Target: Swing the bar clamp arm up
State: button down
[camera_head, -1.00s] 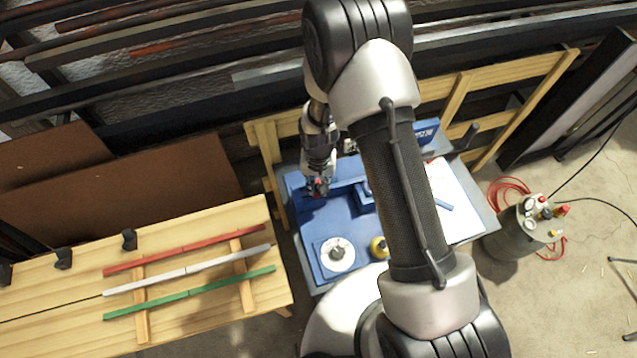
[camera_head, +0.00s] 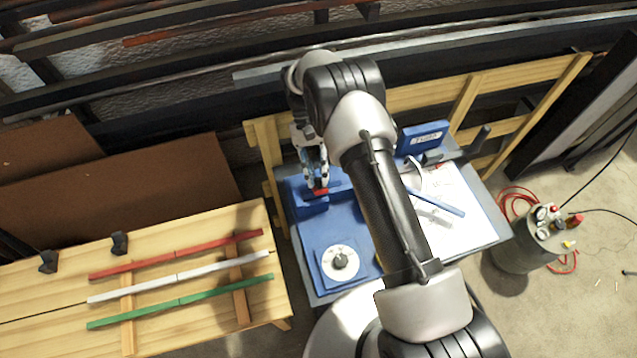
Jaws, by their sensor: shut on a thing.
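My gripper (camera_head: 316,183) points down at the back left of the blue fixture (camera_head: 345,218) on the bench. It is shut on a small red part (camera_head: 317,191), which appears to be the grip of the bar clamp arm. The fingers partly hide this part. A blue block (camera_head: 309,205) lies just below the grip in the picture. How far the clamp arm is raised cannot be told from this view. My own arm crosses the picture and covers the middle of the fixture.
A white dial (camera_head: 340,262) sits at the fixture's front left. A blue upright box (camera_head: 422,138) and white sheet (camera_head: 450,205) are to the right. Red (camera_head: 175,255), white (camera_head: 180,276) and green (camera_head: 180,301) laths lie on the left table. A grey canister (camera_head: 526,250) stands right.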

jog(key=shift+w+a+f+g+b, duration=0.1)
jog(key=shift+w+f+g+b, duration=0.3)
jog(key=shift+b, duration=0.8)
jog(key=shift+r+g+h+b, duration=0.2)
jog(key=shift+g+h+b, duration=0.1)
jog(key=shift+b, duration=0.1)
jog(key=shift+r, duration=0.1)
jog(key=c, duration=1.4)
grip_release()
jog(key=shift+r, duration=0.1)
notch_tip(320, 180, up, 10)
jog(key=shift+f, duration=0.1)
